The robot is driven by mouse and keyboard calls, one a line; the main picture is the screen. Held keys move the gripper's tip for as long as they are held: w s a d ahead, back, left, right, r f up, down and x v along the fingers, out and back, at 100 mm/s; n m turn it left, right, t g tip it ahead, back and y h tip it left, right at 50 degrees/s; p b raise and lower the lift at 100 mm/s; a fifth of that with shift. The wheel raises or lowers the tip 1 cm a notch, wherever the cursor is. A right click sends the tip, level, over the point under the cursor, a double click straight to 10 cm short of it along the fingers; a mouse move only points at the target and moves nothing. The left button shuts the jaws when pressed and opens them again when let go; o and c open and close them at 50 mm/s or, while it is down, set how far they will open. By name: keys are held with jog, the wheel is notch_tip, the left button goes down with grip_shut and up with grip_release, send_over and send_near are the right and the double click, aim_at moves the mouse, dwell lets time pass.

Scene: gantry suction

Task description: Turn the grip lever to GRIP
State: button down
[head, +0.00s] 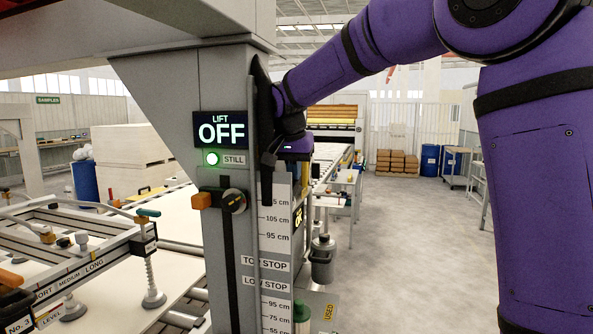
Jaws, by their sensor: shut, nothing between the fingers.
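The grey column (226,90) stands at the centre left of the head view. It carries a lit display (221,131) reading LIFT OFF, with a green lamp (212,158) labelled STILL below. Under them, a black slider with an orange end (202,200) and a round dark knob (233,201) sits on a vertical slot. My gripper (268,168) is shut and empty at the column's right edge, beside the display; whether it touches the column cannot be told. No lever marked GRIP can be made out. The column's right side is partly hidden by my gripper and wrist.
A suction frame (75,255) with cups and handles is at left. The floor (410,240) at right is clear.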

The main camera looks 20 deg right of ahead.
jog(key=shift+w+d+f+g+y, duration=0.25)
jog(key=shift+w+f+g+y, duration=0.15)
jog(key=shift+g, duration=0.1)
jog(key=shift+w+d+f, duration=0.25)
jog(key=shift+f, duration=0.25)
jog(key=shift+w+f, duration=0.1)
